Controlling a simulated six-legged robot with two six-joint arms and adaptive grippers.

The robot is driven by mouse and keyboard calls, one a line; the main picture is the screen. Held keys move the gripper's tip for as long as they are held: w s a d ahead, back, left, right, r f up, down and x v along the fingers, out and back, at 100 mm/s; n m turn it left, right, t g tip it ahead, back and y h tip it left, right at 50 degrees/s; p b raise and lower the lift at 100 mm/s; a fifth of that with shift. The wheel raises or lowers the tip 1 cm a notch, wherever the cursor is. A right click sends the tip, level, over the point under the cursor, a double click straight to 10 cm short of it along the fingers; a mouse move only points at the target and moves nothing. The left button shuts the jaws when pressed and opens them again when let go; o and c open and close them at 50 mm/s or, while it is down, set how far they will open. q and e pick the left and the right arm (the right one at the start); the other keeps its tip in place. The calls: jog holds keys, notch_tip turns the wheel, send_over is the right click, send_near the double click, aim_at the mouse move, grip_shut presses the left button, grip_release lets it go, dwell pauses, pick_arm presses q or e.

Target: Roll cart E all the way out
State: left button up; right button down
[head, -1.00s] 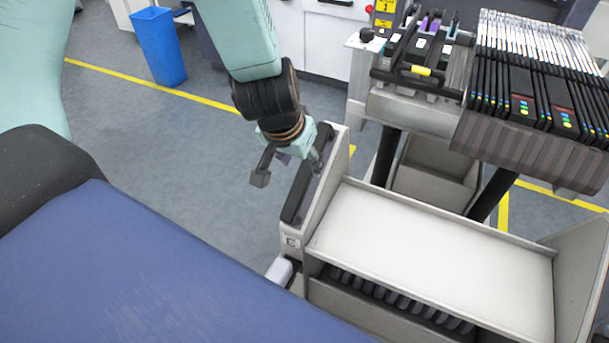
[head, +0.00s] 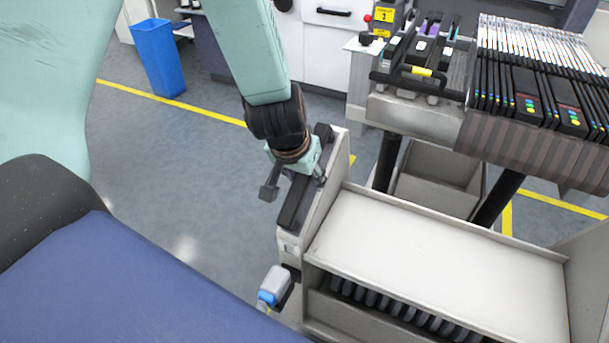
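Cart E (head: 430,245) is a light grey cart with a flat pale top, below the machine's feeder bank. A long black handle bar (head: 291,213) runs along its near-left end panel. A small label sits below the bar, too small to read now. My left gripper (head: 295,186) points down at the bar. Its fingers are apart, one left of the bar and one at its right side by the panel. A gap shows between the left finger and the bar; contact on the right is unclear. My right gripper is out of view.
A grey and blue piece (head: 273,285) juts out at the cart's lower left corner. Feeder cassettes (head: 540,95) hang above the cart, with dark posts (head: 387,163) beneath. A blue bin (head: 159,58) stands back left. Floor left of the cart is clear.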

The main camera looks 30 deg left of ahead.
pick_arm(q)
grip_shut()
dwell(0.6)
